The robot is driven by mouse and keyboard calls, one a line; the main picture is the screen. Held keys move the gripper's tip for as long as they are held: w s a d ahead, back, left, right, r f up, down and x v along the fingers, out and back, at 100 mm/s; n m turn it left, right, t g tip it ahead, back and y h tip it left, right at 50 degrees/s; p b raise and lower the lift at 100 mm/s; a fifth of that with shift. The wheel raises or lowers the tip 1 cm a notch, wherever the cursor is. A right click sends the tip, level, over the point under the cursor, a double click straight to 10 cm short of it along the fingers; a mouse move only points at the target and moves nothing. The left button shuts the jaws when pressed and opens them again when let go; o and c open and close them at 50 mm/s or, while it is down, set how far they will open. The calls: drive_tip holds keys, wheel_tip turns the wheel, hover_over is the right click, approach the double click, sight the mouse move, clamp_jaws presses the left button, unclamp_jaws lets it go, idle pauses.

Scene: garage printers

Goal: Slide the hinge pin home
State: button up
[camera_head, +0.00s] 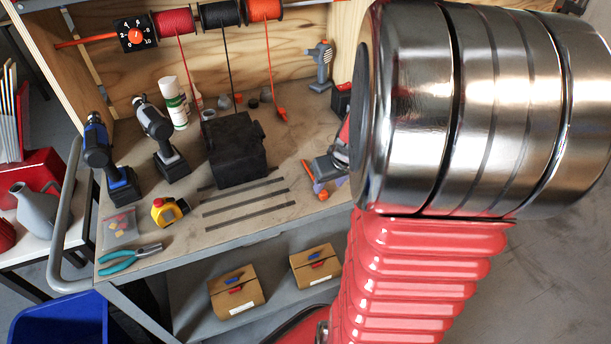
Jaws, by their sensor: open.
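I cannot make out a hinge pin or a hinge for certain in the head view. A black block-shaped object (236,152) with a small tab on its right side sits on the wooden workbench (150,225). Several thin dark strips (250,213) lie in front of it. My arm's large steel cylinder and red ribbed part fill the right side and hide the bench's right end. My gripper is not in view. A grey, orange and purple item (327,170) shows beside the arm, partly covered; I cannot tell what it is.
Two cordless drills (97,158) (158,137), a white bottle (175,103), a yellow tape measure (168,211) and teal pliers (130,259) stand or lie on the bench. Filament spools (174,21) hang above. Cardboard boxes (236,291) (315,265) sit on the lower shelf. A blue bin (60,320) is lower left.

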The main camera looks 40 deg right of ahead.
sight(324, 193)
drive_tip(key=shift+x, duration=0.8)
drive_tip(key=shift+x, duration=2.6)
clamp_jaws()
